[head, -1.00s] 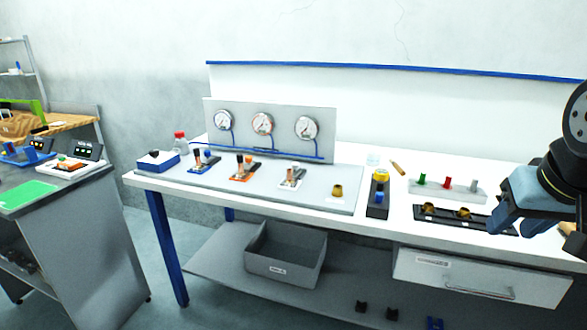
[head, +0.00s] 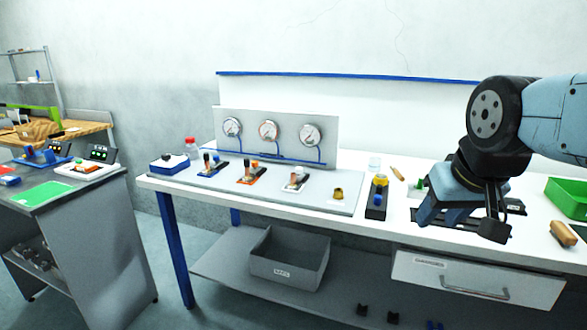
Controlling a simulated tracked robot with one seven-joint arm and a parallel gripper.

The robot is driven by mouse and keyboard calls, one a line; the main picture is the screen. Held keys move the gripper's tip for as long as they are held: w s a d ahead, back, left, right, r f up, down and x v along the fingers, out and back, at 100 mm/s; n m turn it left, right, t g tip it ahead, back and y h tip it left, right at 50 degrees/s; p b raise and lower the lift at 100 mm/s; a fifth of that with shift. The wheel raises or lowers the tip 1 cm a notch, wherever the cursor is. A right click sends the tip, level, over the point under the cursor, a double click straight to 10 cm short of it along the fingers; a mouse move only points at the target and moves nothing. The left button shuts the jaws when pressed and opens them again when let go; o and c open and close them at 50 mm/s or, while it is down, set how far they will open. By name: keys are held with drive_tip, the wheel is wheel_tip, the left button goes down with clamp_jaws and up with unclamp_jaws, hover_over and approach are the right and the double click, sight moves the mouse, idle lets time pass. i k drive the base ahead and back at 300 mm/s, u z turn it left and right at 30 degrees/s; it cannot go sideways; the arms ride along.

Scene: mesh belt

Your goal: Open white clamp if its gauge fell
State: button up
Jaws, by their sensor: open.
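The white clamp (head: 296,180) stands on the grey base plate at the right of a row of three clamps, with a dark lever on it. The orange clamp (head: 251,174) is in the middle and the blue clamp (head: 211,164) is at the left. Behind them a grey panel carries three round gauges: left (head: 232,127), middle (head: 268,131) and right (head: 310,135). Blue tubing runs below the gauges. The needles are too small to read surely. My gripper (head: 462,222) is open and empty above the right part of the bench, well right of the white clamp.
A brass fitting (head: 338,193) stands right of the white clamp. A dark holder with a yellow and blue piece (head: 378,196) stands between it and my gripper. A green bin (head: 568,197) is at the far right. A grey bin (head: 289,258) sits on the lower shelf.

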sight(298, 170)
drive_tip(key=u, duration=0.1)
drive_tip(key=i, duration=1)
drive_tip(key=z, duration=0.1)
